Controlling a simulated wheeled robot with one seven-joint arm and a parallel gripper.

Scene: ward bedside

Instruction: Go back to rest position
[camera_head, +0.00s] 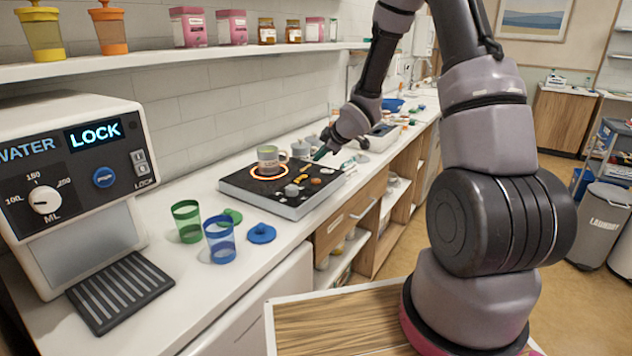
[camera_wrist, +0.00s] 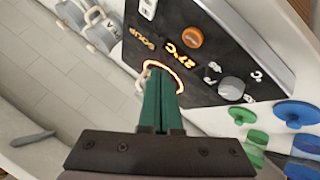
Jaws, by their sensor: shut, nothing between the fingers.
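My gripper (camera_head: 320,154) is at the end of my raised arm, above the right side of the black heating plate (camera_head: 235,184). In the wrist view its green fingers (camera_wrist: 162,92) are together and hold nothing. A mug (camera_head: 267,154) stands upright on the plate's glowing orange ring, left of my gripper and apart from it in the head view. In the wrist view the fingers hide most of the mug, and the plate (camera_wrist: 205,98) shows an orange knob, a grey knob and a lit display.
The water dispenser (camera_head: 62,190) reading LOCK stands at the near left. A green cup (camera_head: 187,222), a blue cup (camera_head: 221,240) and a blue lid (camera_head: 262,233) are on the counter. A shelf (camera_head: 190,58) runs above. Floor on the right is open before a laundry bin (camera_head: 602,222).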

